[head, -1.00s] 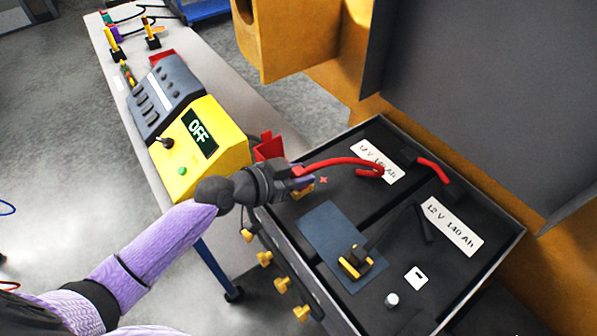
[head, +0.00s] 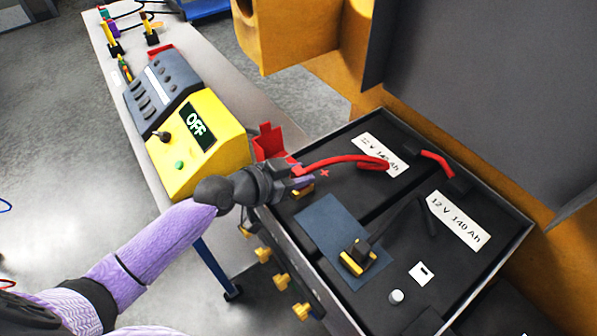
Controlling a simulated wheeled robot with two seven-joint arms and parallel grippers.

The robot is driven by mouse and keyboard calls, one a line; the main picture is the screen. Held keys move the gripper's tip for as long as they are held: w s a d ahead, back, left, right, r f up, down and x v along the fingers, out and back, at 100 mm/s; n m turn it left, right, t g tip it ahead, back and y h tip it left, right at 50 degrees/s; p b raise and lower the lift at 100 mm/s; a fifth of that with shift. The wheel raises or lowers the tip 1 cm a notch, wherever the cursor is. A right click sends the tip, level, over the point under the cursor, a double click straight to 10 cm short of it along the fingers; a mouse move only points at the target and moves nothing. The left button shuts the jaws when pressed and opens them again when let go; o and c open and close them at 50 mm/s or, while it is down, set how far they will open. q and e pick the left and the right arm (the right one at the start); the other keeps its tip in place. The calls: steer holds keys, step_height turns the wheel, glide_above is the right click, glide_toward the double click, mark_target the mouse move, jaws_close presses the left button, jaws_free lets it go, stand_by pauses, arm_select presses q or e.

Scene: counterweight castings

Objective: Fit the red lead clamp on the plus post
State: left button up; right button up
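My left gripper (head: 301,181) is over the near left battery (head: 340,190), at the end of the red lead (head: 340,160). Its purple fingers are closed around the red lead clamp (head: 304,191), whose yellow part shows just below them. A red plus mark (head: 325,173) is printed right beside the gripper. The plus post is not visible; the gripper and clamp cover that area. I cannot tell whether the clamp is around a post or above it. My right gripper is not in view.
A black lead's yellow clamp (head: 358,258) lies on a blue mat (head: 322,225) on the batteries. A bare post (head: 396,297) stands near the minus label (head: 422,273). A red flap (head: 268,142) stands up behind the gripper. A yellow tester (head: 203,145) reads OFF.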

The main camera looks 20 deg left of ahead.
arm_select(q)
steer(key=o, duration=0.5)
steer(key=shift+o, duration=0.2)
steer(key=v, duration=1)
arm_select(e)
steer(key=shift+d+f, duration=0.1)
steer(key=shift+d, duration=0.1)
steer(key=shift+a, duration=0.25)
